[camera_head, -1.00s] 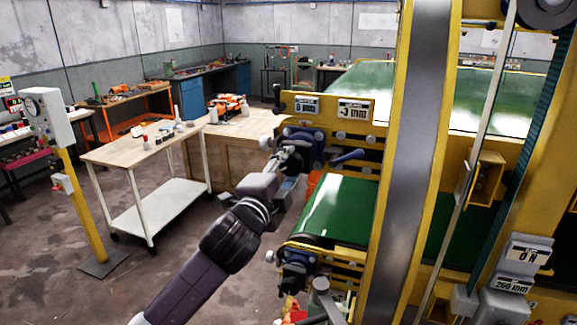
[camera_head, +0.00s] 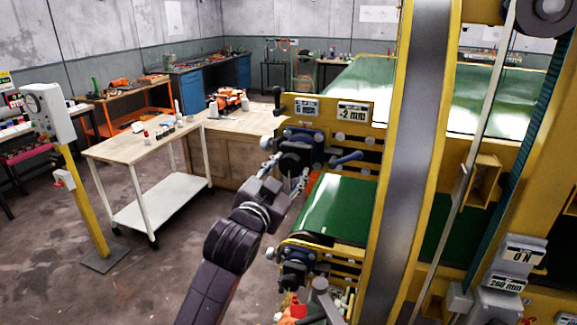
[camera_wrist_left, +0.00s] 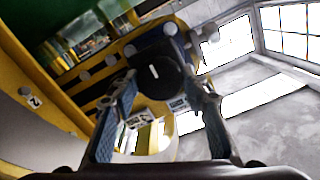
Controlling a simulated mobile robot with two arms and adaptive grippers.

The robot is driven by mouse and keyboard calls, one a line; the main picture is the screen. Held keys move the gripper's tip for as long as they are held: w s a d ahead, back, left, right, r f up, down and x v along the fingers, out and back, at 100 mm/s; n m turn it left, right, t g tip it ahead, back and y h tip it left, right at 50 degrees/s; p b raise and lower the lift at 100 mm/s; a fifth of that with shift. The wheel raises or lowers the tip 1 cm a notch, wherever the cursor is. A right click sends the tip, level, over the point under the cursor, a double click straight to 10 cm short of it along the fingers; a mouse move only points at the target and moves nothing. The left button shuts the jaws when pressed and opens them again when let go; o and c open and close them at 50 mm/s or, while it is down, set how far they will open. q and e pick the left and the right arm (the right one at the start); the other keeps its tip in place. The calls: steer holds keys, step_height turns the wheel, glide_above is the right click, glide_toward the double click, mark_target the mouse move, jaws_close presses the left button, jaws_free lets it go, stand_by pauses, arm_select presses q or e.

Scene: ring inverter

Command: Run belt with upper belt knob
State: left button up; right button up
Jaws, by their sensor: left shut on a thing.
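The upper belt knob (camera_head: 294,157) is a black round knob on the blue-grey housing at the left end of the machine's upper yellow plate. My left gripper (camera_head: 285,167) reaches up to it from below, with its fingers around the knob, shut on it. In the left wrist view the knob (camera_wrist_left: 157,77) shows as a dark disc with a pale mark, between the two fingers of my left gripper (camera_wrist_left: 160,90). The display (camera_head: 352,112) on the plate appears to read -2 mm. My right gripper is out of view.
The green belt (camera_head: 340,207) lies right of the gripper, with a lower knob assembly (camera_head: 294,270) beneath. A blue lever (camera_head: 346,158) sticks out close by.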

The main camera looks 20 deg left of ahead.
arm_select(q)
steer(key=n+p, duration=0.1)
steer(key=n, duration=0.3)
steer(key=shift+n+p, duration=0.3)
steer(key=shift+p, duration=0.1)
steer(key=n+p, duration=0.2)
steer(key=n, duration=0.3)
steer(key=shift+f, duration=0.1)
steer(key=shift+n, duration=0.3)
steer(key=o, duration=1.2)
steer(key=shift+c, duration=0.2)
steer(key=s, duration=1.2)
steer(key=shift+a, duration=0.2)
